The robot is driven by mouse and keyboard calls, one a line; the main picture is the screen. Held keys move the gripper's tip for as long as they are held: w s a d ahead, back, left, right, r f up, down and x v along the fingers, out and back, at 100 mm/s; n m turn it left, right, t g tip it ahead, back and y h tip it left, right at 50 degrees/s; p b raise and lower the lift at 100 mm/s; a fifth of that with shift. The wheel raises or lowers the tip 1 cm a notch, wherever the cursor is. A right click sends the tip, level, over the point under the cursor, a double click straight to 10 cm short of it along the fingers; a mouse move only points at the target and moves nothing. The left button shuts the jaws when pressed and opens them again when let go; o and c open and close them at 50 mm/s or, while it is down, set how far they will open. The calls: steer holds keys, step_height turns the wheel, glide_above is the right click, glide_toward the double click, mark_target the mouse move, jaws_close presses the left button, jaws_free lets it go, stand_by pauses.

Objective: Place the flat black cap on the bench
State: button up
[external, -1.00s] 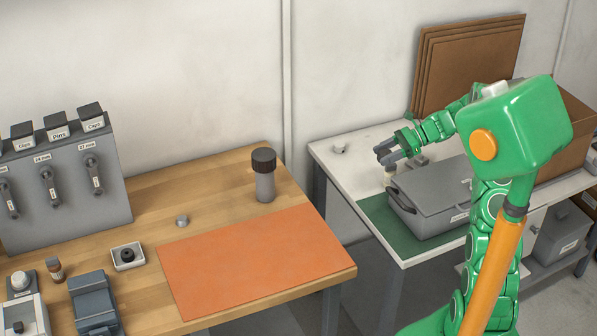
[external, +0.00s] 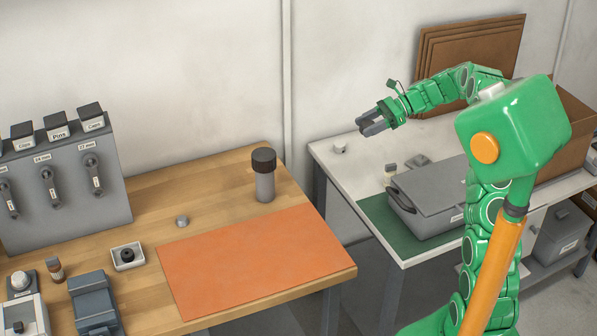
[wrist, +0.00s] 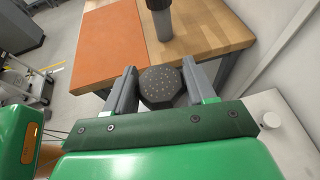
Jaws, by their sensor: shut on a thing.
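My gripper (external: 372,122) is raised above the back left part of the white-topped table. In the wrist view my gripper (wrist: 160,88) is shut on a dark, speckled, flat disc with angled edges, which I take to be the flat black cap (wrist: 160,85). It sits between the two grey fingers, clear of any surface. In the external view the fingers mostly hide it. The wooden bench (external: 215,215) is to the left, with an orange mat (external: 255,258) on it; the wrist view shows the bench ahead of my fingers (wrist: 205,38).
A grey cylinder with a dark lid (external: 264,178) stands at the wooden bench's back right. A small metal knob (external: 182,221) and a white tray (external: 128,258) are further left. A grey case (external: 432,195) is on the white table (external: 330,160). A gap separates the tables.

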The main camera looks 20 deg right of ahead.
steer(key=s+a+r+n+g, duration=0.1)
steer(key=s+a+n+g, duration=0.15)
steer(key=a, duration=1.75)
steer(key=s+a+n+g, duration=0.1)
steer(key=s+a, duration=0.3)
steer(key=a, duration=1.5)
steer(key=s+a+f+n+g, duration=0.1)
steer(key=s+a+n+g, duration=0.25)
steer(key=s+a, duration=2.25)
glide_above(150, 313)
steer(key=s+d, duration=0.1)
steer(key=d, duration=0.1)
steer(key=shift+m+h, duration=0.4)
steer(key=f, duration=1.3)
steer(key=shift+a, duration=0.2)
steer(key=shift+w+a+f, duration=0.2)
steer(key=shift+a+f, duration=0.2)
steer(key=shift+f, duration=0.2)
steer(key=shift+w+a+f, duration=0.2)
steer(key=shift+a+f, duration=0.15)
steer(key=shift+f, duration=1.7)
